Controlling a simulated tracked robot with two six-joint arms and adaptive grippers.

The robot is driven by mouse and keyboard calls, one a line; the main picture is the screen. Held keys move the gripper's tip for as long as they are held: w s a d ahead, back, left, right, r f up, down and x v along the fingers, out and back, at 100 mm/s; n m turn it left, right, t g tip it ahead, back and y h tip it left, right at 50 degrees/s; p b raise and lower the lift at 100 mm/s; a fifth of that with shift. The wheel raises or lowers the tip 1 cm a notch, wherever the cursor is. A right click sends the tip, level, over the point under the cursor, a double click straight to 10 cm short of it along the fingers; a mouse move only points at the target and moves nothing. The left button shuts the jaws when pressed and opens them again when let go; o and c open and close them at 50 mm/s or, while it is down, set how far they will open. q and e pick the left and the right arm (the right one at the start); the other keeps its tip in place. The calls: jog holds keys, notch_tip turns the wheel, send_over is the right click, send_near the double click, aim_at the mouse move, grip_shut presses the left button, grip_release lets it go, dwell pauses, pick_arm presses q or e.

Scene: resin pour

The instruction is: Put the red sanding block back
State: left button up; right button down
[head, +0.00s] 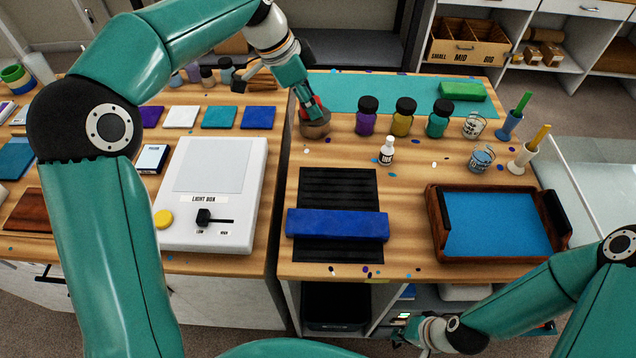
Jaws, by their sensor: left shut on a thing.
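My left gripper (309,110) reaches down at the back left of the right-hand table, near the gap between the two tables. It is shut on a small red thing, which looks like the red sanding block (318,110); the fingers hide most of it. A dark brown round piece (316,128) shows right below; I cannot tell whether they touch. A green block (462,91) lies on the teal mat (370,92) at the back. My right gripper (402,336) is low at the front, below the table edge; its fingers are too small to read.
Purple (366,122), amber (404,122) and teal jars (437,122) stand right of my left gripper, with a small white bottle (387,152) in front. A blue bar (337,224) lies across a black mat (338,185). A wooden tray (437,240) sits at right.

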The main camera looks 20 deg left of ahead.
pick_arm(q)
jog(key=r+m, duration=0.1)
jog(key=d+r+m+g, duration=0.1)
jog(key=shift+s+d+m+b, duration=0.25)
jog(key=shift+d+m+b, duration=0.05)
jog(key=shift+m, duration=0.1)
jog(key=shift+s+f, duration=0.1)
jog(key=shift+f, duration=0.15)
notch_tip(320, 180, down, 14)
jog(key=shift+f+b, duration=0.1)
jog(key=shift+b, duration=0.25)
jog(key=shift+f, duration=2.35)
jog(key=o, duration=1)
jog(key=b+v, duration=0.1)
jog(key=v, duration=1.1)
jog(key=shift+a, duration=0.2)
